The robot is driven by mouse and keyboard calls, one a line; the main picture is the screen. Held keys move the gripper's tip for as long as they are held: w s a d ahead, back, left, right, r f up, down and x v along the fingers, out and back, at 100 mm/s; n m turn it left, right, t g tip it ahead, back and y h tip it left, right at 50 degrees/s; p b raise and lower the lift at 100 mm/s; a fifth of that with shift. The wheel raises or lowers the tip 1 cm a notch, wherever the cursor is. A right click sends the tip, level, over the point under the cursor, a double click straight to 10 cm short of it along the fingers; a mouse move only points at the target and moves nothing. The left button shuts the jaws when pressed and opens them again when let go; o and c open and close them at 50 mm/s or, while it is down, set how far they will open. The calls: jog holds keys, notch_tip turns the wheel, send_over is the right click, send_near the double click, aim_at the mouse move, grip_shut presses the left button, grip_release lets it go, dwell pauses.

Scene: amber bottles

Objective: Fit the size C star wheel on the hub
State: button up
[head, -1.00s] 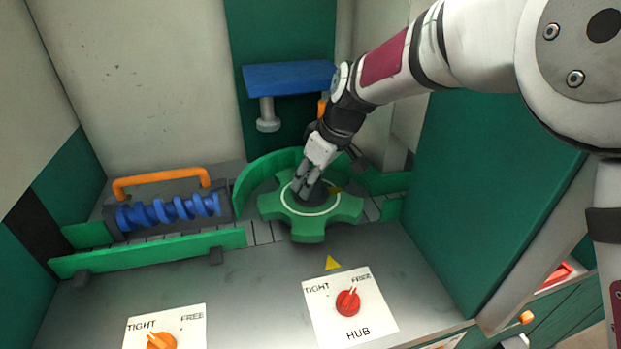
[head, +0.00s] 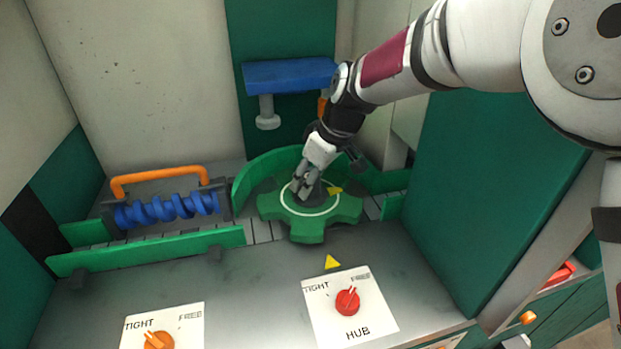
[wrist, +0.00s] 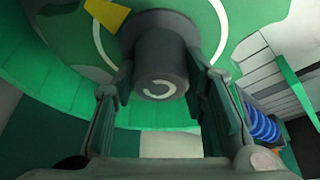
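The green star wheel (head: 277,207) has broad lobes, a white ring and a yellow mark (head: 334,190) on its upper right. It lies level at the curved green guide in the head view. The wheel's grey central knob (wrist: 160,62) carries a light letter C on its end in the wrist view. My gripper (wrist: 160,68) has one finger on each side of this knob, and both pads appear to touch it. It also shows over the wheel's middle in the head view (head: 303,190). The hub under the wheel is hidden.
A red HUB dial (head: 347,301), marked TIGHT and FREE, is in front, with a yellow triangle (head: 332,262) on the deck behind it. An orange dial (head: 158,341) is at the lower left. A blue screw (head: 168,209) and green rails (head: 150,252) are left. A blue overhang (head: 290,75) is behind.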

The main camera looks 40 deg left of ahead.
jog(key=o, duration=0.3)
jog(key=shift+o, duration=0.2)
jog(key=shift+f, duration=0.1)
jog(key=shift+f, duration=0.1)
jog(key=v, duration=0.7)
jog(key=shift+r, duration=0.4)
jog(key=shift+d, duration=0.1)
